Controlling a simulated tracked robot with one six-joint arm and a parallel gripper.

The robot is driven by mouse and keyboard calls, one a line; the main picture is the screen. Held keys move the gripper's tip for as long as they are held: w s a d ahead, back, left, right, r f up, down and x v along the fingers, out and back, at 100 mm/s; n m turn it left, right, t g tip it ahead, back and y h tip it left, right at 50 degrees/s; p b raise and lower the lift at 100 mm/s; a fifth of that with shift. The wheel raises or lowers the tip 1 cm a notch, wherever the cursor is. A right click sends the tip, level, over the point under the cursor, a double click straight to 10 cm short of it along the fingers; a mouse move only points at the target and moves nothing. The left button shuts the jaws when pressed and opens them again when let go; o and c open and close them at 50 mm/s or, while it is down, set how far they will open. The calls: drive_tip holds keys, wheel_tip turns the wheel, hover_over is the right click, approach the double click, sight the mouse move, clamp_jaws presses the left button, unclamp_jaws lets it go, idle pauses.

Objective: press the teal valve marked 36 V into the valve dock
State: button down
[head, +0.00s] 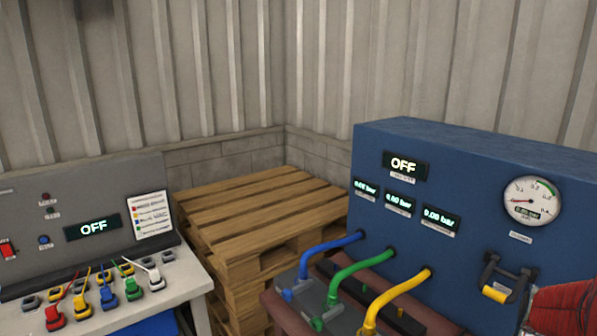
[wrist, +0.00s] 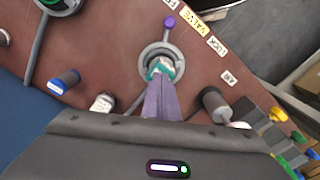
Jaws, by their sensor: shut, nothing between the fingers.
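A teal part (wrist: 153,73) with a pale top, likely the valve, sits inside the round grey ring of a dock (wrist: 145,55) on the brown panel in the wrist view. No 36 V marking can be read on it. My gripper (wrist: 160,82) is shut, with nothing between its fingers. Its purple-grey fingertips are at the near side of the teal part and cover some of it. I cannot tell whether they touch it or how deep it sits. Neither gripper nor teal part can be made out in the head view.
A purple-knobbed lever (wrist: 170,22) stands beyond the dock, near VALVE and LOCK labels. A blue cylinder (wrist: 64,81), a pale one (wrist: 102,103) and a dark grey one (wrist: 214,103) stand around it. In the head view, a blue console (head: 460,190) carries hoses; a pallet stack (head: 260,205) stands left.

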drive_tip(key=shift+f, duration=0.5)
drive_tip(key=shift+r, duration=3.05)
drive_tip(key=shift+f, duration=0.1)
drive_tip(key=s+a+r+n+t, duration=0.1)
drive_tip(key=a+r+t, duration=0.1)
drive_tip(key=a, duration=0.6)
drive_tip(key=s+a+r+n+t, duration=0.1)
drive_tip(key=a+r+n, duration=0.1)
drive_tip(key=a+r, duration=0.2)
drive_tip(key=s+a+r+n+t, duration=0.1)
drive_tip(key=s+a+r+t, duration=0.1)
drive_tip(key=a, duration=0.9)
drive_tip(key=shift+a+r+t, duration=0.3)
drive_tip(key=shift+r, duration=0.4)
drive_tip(key=shift+d, duration=0.15)
